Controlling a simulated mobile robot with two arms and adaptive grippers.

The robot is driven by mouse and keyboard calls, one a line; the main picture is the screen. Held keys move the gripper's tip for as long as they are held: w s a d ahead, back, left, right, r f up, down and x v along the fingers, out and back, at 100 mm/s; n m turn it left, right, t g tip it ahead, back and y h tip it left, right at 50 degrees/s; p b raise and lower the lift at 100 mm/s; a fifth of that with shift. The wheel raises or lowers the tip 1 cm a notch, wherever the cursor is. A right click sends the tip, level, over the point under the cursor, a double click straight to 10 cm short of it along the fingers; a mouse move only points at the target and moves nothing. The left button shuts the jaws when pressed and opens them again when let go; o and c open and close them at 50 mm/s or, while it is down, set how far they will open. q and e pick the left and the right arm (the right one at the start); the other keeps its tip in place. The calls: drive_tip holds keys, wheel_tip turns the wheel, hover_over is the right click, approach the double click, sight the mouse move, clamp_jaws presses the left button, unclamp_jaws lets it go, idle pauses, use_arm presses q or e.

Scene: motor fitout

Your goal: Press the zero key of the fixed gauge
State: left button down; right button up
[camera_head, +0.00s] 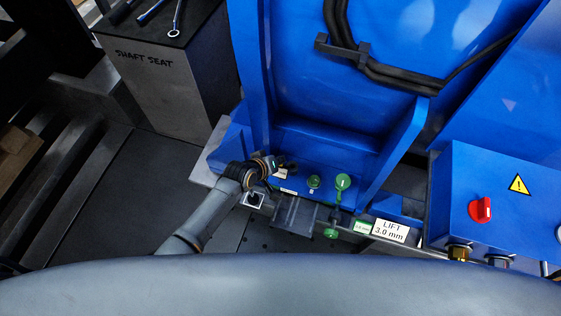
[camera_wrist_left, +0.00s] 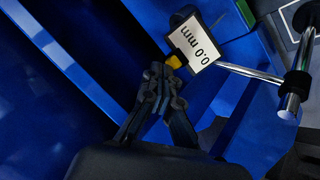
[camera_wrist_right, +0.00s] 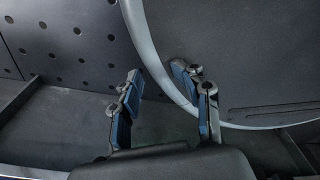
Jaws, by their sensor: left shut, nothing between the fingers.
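The fixed gauge shows in the left wrist view as a white display (camera_wrist_left: 197,45) reading 0.0 mm, in a dark frame. A small yellow key (camera_wrist_left: 173,62) sits at its edge. My left gripper (camera_wrist_left: 163,76) is shut and empty, with its tips right by the yellow key. I cannot tell whether they touch it. In the head view my left gripper (camera_head: 288,164) is at the blue machine foot, beside a small pale display (camera_head: 281,174). My right gripper (camera_wrist_right: 168,80) is open and empty in the right wrist view.
A blue machine frame (camera_head: 310,140) rises behind the gauge. Green knobs (camera_head: 343,181) and a LIFT 3.0 mm sign (camera_head: 390,231) are to the right. A blue box with a red switch (camera_head: 480,210) stands farther right. A metal rod (camera_wrist_left: 250,73) lies near the display.

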drive_tip(key=shift+d, duration=0.1)
use_arm(q)
drive_tip(key=shift+r+p, duration=0.85)
drive_tip(key=shift+p, duration=0.15)
use_arm(e)
drive_tip(key=shift+w+d+r, duration=0.15)
drive_tip(key=shift+d+r, duration=0.4)
drive_tip(key=shift+r, duration=0.35)
use_arm(q)
drive_tip(key=shift+r+p, duration=0.35)
drive_tip(key=shift+p, duration=0.05)
wheel_tip(320, 180, up, 4)
drive_tip(key=p, duration=0.4)
drive_tip(key=shift+r, duration=0.1)
use_arm(e)
drive_tip(key=r, duration=0.2)
drive_tip(key=a+r, duration=0.1)
drive_tip(key=r, duration=0.2)
drive_tip(key=shift+r, duration=0.1)
drive_tip(key=shift+d, duration=0.3)
